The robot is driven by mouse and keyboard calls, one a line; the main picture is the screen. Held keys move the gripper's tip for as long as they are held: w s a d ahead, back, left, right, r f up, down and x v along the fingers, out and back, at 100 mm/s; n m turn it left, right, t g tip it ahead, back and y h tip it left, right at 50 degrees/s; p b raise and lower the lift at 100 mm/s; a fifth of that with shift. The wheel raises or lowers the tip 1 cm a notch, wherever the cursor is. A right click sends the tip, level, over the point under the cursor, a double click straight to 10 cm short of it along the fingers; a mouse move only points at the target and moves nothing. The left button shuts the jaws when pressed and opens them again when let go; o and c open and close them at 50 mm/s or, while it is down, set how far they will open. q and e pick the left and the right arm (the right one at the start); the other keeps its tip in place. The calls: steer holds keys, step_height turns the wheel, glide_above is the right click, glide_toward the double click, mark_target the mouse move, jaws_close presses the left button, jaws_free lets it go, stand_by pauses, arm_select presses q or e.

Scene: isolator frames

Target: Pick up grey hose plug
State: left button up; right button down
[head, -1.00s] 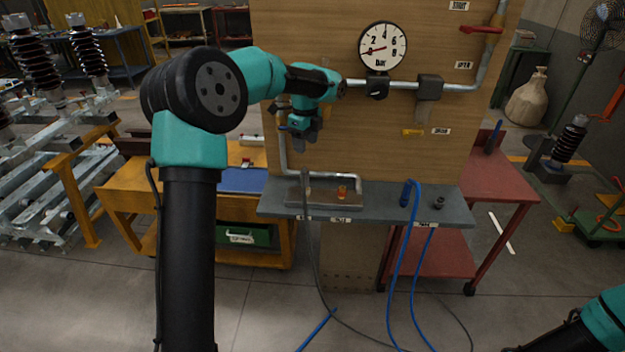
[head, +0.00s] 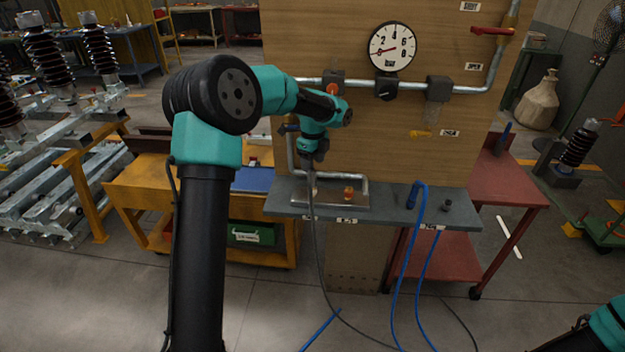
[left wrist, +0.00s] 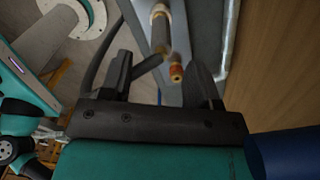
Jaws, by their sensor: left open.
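My left gripper (head: 312,168) is in front of the wooden panel, pointing down just above the left part of the shelf. It is open. The grey hose plug (head: 312,185) is small, directly below the jaws at the top of a dark grey hose (head: 315,245). In the left wrist view the left gripper's two dark fingers (left wrist: 160,80) are apart. A short dark grey piece (left wrist: 147,64), apparently of the plug or hose, lies between them, beside a brass-and-orange fitting (left wrist: 176,70). I cannot tell whether a finger touches it. My right gripper is out of view; only its arm shows at lower right.
The grey shelf (head: 385,212) carries a metal tray (head: 335,205) with an orange-brass fitting (head: 349,193), a blue hose plug (head: 413,195) and a small dark fitting (head: 447,205). A metal pipe (head: 420,86) with a gauge (head: 392,47) crosses the panel behind.

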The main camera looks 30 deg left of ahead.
arm_select(q)
steer(key=shift+a+f, duration=0.1)
steer(key=shift+f, duration=2.5)
steer(key=shift+c, duration=0.2)
steer(key=c, duration=1)
steer(key=shift+o, duration=0.2)
steer(key=shift+r, duration=0.1)
steer(key=shift+r, duration=1.25)
steer(key=s+d+r, duration=0.2)
steer(key=s+d, duration=0.6)
steer(key=s, duration=0.5)
steer(key=shift+s+d+r, duration=0.15)
steer(key=shift+s+r, duration=0.05)
steer(key=shift+s, duration=0.1)
steer(key=shift+r, duration=0.1)
